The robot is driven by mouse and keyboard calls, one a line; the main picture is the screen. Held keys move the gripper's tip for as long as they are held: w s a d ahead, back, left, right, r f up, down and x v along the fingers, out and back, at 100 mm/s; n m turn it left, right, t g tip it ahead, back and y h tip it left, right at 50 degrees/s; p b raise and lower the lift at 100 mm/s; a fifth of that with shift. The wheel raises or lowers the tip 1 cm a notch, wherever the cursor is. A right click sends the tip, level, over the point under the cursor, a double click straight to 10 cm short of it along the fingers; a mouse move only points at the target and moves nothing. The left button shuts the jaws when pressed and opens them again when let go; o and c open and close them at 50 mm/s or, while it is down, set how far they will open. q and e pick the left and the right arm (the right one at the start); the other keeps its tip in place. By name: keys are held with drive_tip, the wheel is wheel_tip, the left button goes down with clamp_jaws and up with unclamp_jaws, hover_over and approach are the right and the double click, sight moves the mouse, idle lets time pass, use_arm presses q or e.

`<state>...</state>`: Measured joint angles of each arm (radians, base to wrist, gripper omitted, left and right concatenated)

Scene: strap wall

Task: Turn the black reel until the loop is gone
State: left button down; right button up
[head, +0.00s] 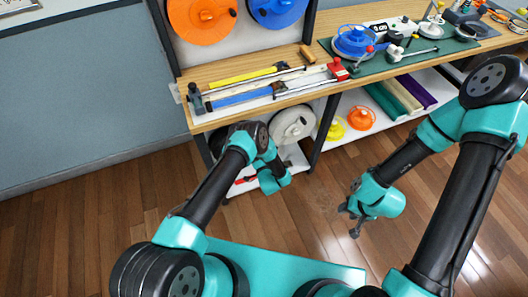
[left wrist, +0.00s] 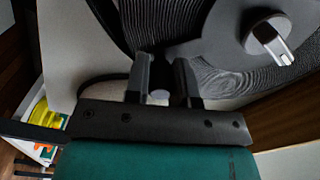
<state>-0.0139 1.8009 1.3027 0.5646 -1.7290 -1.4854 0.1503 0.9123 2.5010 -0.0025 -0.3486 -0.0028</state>
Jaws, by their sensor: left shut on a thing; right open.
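The black reel (left wrist: 222,78) fills the upper right of the left wrist view, with wound strap behind a grey disc. A light metal peg (left wrist: 271,43) sticks out of its hub. In the head view the black reel (head: 218,140) is mostly hidden behind my left arm. A dark band (left wrist: 97,79) curves out at the reel's left side, probably the loop. My left gripper (left wrist: 161,80) is shut on a dark knob at the reel; the knob is mostly hidden between the fingers. My right gripper (head: 352,217) is open and empty over the floor.
A white reel (head: 293,125) hangs beside the black one, under the wooden shelf (head: 243,106). Orange (head: 200,18) and blue (head: 276,8) reels hang above. Yellow and orange rolls (head: 361,118) stand on the lower shelf. The floor around my right gripper is clear.

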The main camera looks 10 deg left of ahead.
use_arm(q)
drive_tip(key=shift+s+a+f+m, duration=0.3)
drive_tip(key=shift+s+a+f, duration=0.1)
drive_tip(key=shift+f, duration=0.2)
drive_tip(key=c, duration=1)
unclamp_jaws()
drive_tip(key=shift+w, duration=0.1)
drive_tip(key=shift+o, duration=0.2)
drive_tip(key=v, duration=1.7)
drive_tip(key=shift+d, duration=0.15)
